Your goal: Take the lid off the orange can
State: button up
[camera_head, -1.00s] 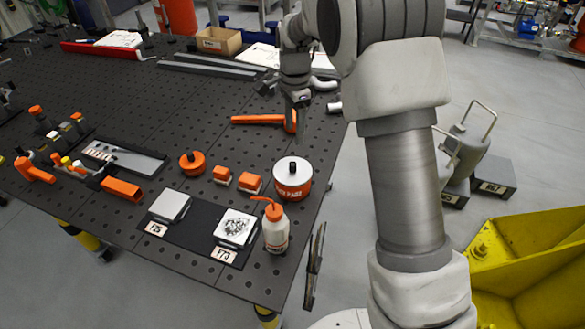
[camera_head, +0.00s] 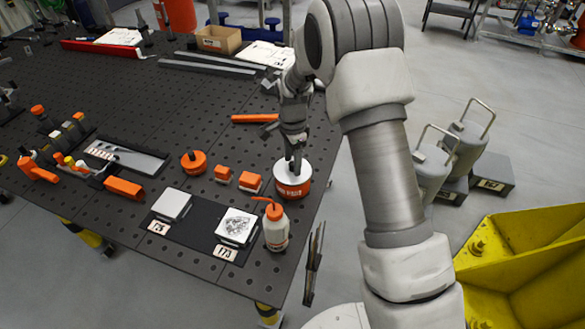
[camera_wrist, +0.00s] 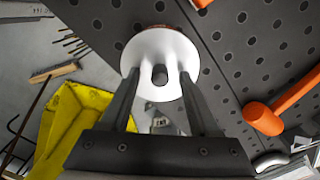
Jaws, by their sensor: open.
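The orange can (camera_head: 293,190) stands upright on the black perforated table near its right edge. Its white lid (camera_head: 281,176) is on top; it also shows in the wrist view (camera_wrist: 161,52), with a dark round knob (camera_wrist: 160,75) at its middle. My gripper (camera_head: 296,168) is over the can, pointing down at the lid. In the wrist view my gripper (camera_wrist: 160,88) is open, with one finger on each side of the knob. Whether the fingers touch the lid I cannot tell. The head view partly hides the knob behind the fingers.
A white squeeze bottle (camera_head: 276,232) with an orange spout stands just in front of the can. Small orange blocks (camera_head: 250,182) and an orange round knobbed part (camera_head: 193,162) lie to the left. An orange-handled tool (camera_head: 256,118) lies behind. A black mat (camera_head: 196,239) holds two plates.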

grip_shut()
jog(key=shift+r, duration=0.15)
dwell(0.4)
